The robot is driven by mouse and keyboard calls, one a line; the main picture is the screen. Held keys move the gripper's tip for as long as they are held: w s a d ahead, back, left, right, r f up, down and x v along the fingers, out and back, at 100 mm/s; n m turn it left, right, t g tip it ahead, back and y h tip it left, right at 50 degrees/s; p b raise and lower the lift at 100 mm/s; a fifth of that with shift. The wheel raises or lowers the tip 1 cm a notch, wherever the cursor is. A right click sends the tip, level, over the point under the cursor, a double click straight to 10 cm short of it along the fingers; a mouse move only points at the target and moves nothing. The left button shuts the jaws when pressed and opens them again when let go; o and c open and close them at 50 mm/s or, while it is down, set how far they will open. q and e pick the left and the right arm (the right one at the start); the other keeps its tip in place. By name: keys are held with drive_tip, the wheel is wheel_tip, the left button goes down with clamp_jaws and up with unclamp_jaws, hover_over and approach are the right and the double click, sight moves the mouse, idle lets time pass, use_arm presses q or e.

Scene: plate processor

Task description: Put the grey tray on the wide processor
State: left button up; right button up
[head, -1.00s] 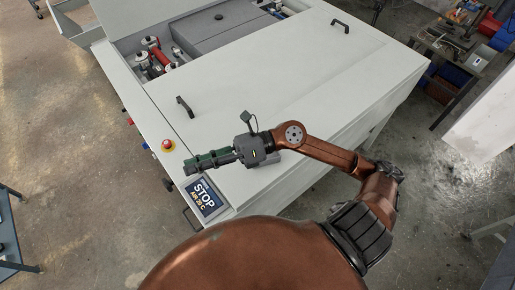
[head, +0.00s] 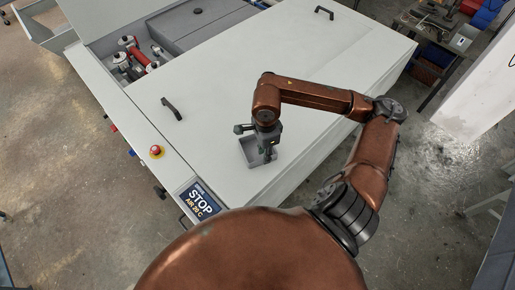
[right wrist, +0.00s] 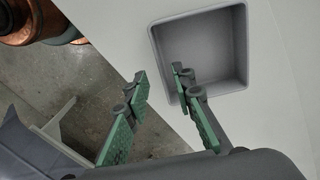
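The grey tray (head: 247,154), a small open square box, rests on the pale top of the wide processor (head: 225,110), near its front edge. It looks empty in the right wrist view (right wrist: 203,48). My right gripper (head: 267,156) points down at the tray's right side and hides part of it. In the right wrist view its green-padded fingers (right wrist: 160,78) are apart with nothing between them. One finger overlaps the tray's near wall and corner; the other is outside the tray. I cannot tell whether they touch. My left gripper is not in view.
A black handle (head: 171,108) stands left of the tray and another (head: 324,12) at the far edge. A red stop button (head: 156,151) and a STOP display (head: 198,201) are at the near left. The cover around the tray is otherwise clear.

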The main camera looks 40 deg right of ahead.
drive_tip(key=shift+w+f+p, duration=0.1)
drive_tip(key=shift+f+p, duration=0.6)
drive_tip(key=shift+f, duration=1.35)
drive_tip(key=shift+c, duration=0.3)
clamp_jaws()
